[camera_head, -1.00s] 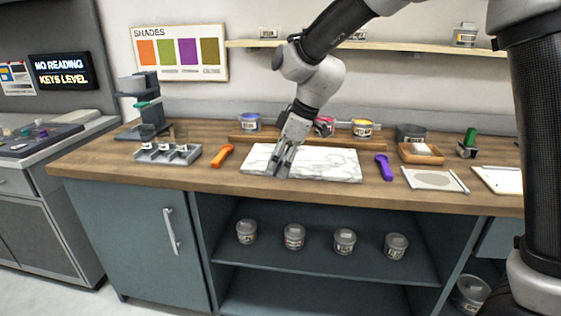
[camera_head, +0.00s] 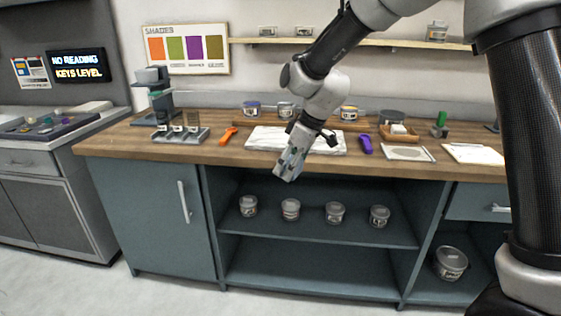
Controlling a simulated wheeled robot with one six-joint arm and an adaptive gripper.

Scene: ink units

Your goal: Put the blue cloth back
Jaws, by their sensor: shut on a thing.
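My gripper (camera_head: 289,164) points down in front of the counter's front edge, just before the white marble slab (camera_head: 264,138). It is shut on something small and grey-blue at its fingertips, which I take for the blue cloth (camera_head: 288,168). The cloth is too small and too close in tone to the fingers for its outline to be clear. No other blue cloth shows on the counter or shelves.
An orange tool (camera_head: 228,136) and a purple tool (camera_head: 365,144) flank the slab. Several lidded tins stand on the open shelf (camera_head: 270,228) below. A bigger tin (camera_head: 450,263) stands lower right.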

